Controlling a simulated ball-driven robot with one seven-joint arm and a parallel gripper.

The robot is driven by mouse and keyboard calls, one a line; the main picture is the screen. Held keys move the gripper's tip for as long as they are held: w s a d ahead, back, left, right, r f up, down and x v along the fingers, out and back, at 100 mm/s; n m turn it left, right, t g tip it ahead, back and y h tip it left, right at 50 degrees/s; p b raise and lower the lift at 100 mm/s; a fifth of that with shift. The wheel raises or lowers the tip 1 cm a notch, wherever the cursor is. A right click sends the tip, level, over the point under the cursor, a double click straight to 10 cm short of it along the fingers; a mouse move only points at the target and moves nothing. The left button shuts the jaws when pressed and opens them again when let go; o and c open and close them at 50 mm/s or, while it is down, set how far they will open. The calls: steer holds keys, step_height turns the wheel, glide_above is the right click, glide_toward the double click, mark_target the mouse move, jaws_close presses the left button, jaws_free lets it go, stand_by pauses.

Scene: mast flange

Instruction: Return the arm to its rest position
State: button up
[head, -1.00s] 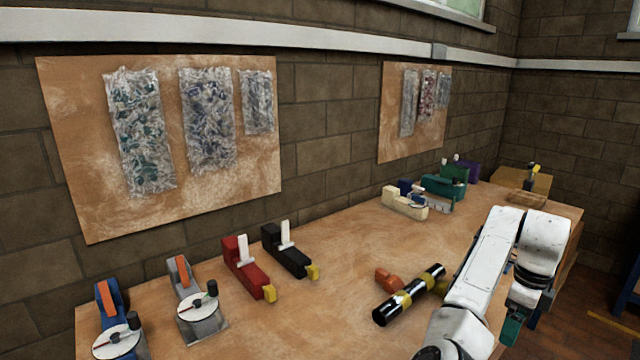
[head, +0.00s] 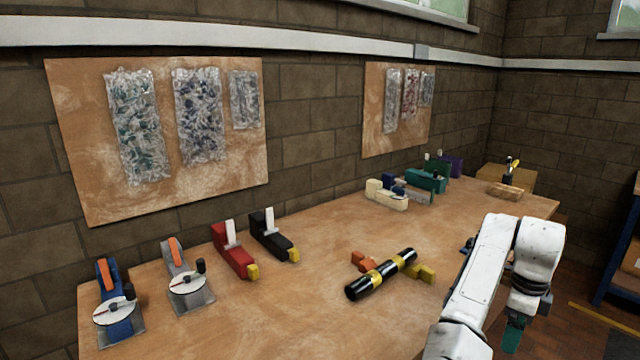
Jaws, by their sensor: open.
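My white arm (head: 488,275) is bent at the right of the head view, in front of the workbench's right part. Its wrist hangs down past a black joint. The teal end piece of my gripper (head: 514,336) shows below it, beside the bench's near side. The fingers are small and partly hidden, and I see nothing held. A black tube with yellow bands (head: 381,274) lies on the bench left of the arm, across an orange block (head: 364,260) and a yellow block (head: 422,273). The gripper is apart from the tube.
The wooden bench (head: 320,325) has clear room at its front middle. Red (head: 234,252) and black (head: 272,236) clamp-like fixtures and blue (head: 115,312) and grey (head: 187,278) dial fixtures stand at left. A cream block (head: 385,194) stands farther back. A blue rack (head: 620,250) is at far right.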

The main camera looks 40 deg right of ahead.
steer(key=s+a+f+n, duration=0.2)
steer(key=a+f+n, duration=0.3)
steer(key=a+n, duration=0.4)
steer(key=s+a+f+n+t+h, duration=0.1)
steer(key=s+a+f+n, duration=0.1)
steer(key=a+f+n, duration=0.3)
steer(key=s+a+f+n, duration=0.2)
steer(key=a+f+n, duration=0.3)
steer(key=a+n, duration=0.8)
steer(key=shift+s+f+n+h, duration=0.3)
steer(key=shift+f+n, duration=0.1)
steer(key=shift+n, duration=0.1)
steer(key=s+a+n, duration=0.1)
steer(key=a, duration=0.2)
steer(key=s+a+f+n+y, duration=0.1)
steer(key=s+a+n, duration=0.1)
steer(key=s+a+n+y, duration=0.1)
steer(key=a+n, duration=0.1)
steer(key=a, duration=0.1)
steer(key=shift+s+a+f, duration=0.2)
steer(key=shift+s+a, duration=0.05)
steer(key=shift+a, duration=0.05)
steer(key=shift+c, duration=0.4)
